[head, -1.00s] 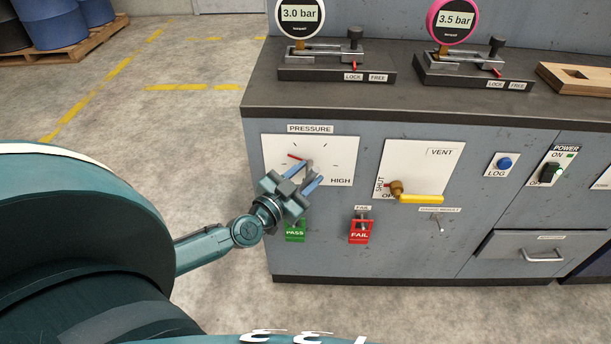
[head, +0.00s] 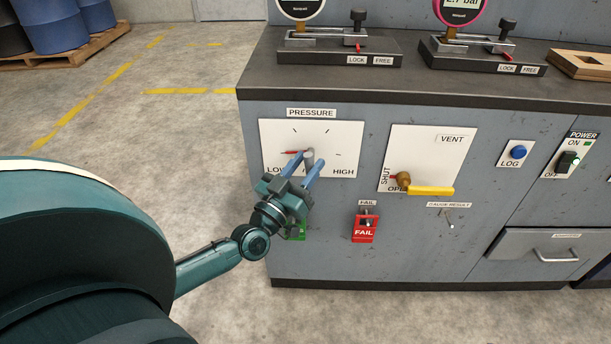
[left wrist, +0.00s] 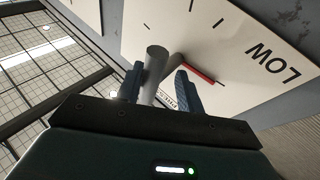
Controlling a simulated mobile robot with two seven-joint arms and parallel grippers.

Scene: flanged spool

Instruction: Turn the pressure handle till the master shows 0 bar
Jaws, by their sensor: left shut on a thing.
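The pressure handle (head: 309,156) is a grey knob on a white dial plate (head: 342,135) marked LOW and HIGH. Its red pointer (head: 290,152) points left, a little above LOW; it also shows in the left wrist view (left wrist: 198,74). My left gripper (head: 305,166) is shut on the handle, with the grey knob (left wrist: 155,65) between its blue fingers in the left wrist view. The pink-rimmed gauge (head: 463,11) is cut by the top edge and seems to read 2.7 bar. The white gauge (head: 299,8) has its display out of view. Which is the master cannot be told.
Right of the dial is the vent plate (head: 448,150) with a yellow lever (head: 430,190). Below hang a green tag (head: 300,233), partly behind my gripper, and a red FAIL tag (head: 365,230). A drawer (head: 545,252) is at lower right.

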